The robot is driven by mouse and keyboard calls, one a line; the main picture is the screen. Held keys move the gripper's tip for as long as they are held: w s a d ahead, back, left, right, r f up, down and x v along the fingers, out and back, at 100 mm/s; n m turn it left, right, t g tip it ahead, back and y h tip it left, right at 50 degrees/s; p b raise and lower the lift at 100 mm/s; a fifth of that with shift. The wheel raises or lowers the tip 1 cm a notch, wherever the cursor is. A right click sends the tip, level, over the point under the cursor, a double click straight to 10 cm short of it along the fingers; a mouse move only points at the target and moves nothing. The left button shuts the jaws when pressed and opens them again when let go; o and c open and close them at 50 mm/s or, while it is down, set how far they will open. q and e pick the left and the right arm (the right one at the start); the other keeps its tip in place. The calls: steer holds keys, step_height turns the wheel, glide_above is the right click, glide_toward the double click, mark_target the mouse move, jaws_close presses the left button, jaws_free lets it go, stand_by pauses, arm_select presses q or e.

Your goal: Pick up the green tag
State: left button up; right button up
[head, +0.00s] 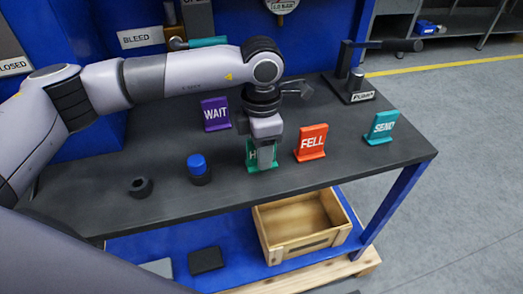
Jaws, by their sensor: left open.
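A green tag (251,160) stands upright on the dark bench top, near its front edge. Its white lettering is mostly covered; one letter like an H shows at its left. My left gripper (265,157) points down directly over the tag and hides its middle and right. It is open, but whether the fingers straddle or touch the tag cannot be told. My right gripper is not in view.
A purple WAIT tag (215,114), a red FELL tag (312,142) and a teal SEND tag (381,126) stand around it. A blue-topped cylinder (198,167) and a dark ring (140,187) lie left. A lever pump (356,82) stands behind. A wooden crate (300,222) sits below.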

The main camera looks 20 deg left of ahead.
arm_select(q)
steer(key=shift+f, duration=0.7)
steer(key=c, duration=0.7)
steer(key=shift+o, duration=0.2)
steer(key=shift+r, duration=0.15)
